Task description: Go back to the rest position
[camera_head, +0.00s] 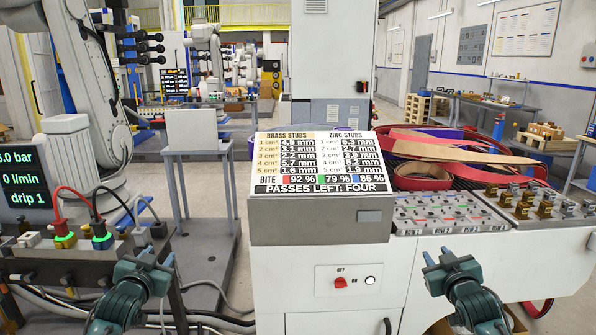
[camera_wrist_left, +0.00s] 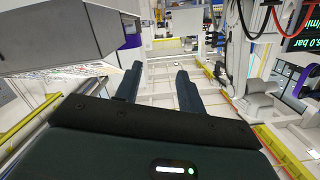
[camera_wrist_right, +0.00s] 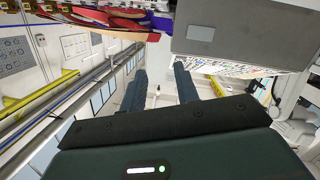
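My left gripper (camera_head: 151,262) is at the lower left of the head view, in front of the bench with the cables. It is open and empty; its two fingers (camera_wrist_left: 157,88) stand apart in the left wrist view with nothing between them. My right gripper (camera_head: 446,258) is at the lower right of the head view, in front of the white machine cabinet and below the tray. It is open and empty too; its fingers (camera_wrist_right: 158,88) stand apart in the right wrist view. Neither gripper appears to touch anything.
A white cabinet (camera_head: 270,285) with a sloped sign (camera_head: 317,165) and a red switch (camera_head: 340,282) stands between the grippers. A fixture tray (camera_head: 440,222) and metal stubs (camera_head: 545,205) lie at right, belts (camera_head: 430,150) behind. A bench holds red and black cable plugs (camera_head: 100,236) at left.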

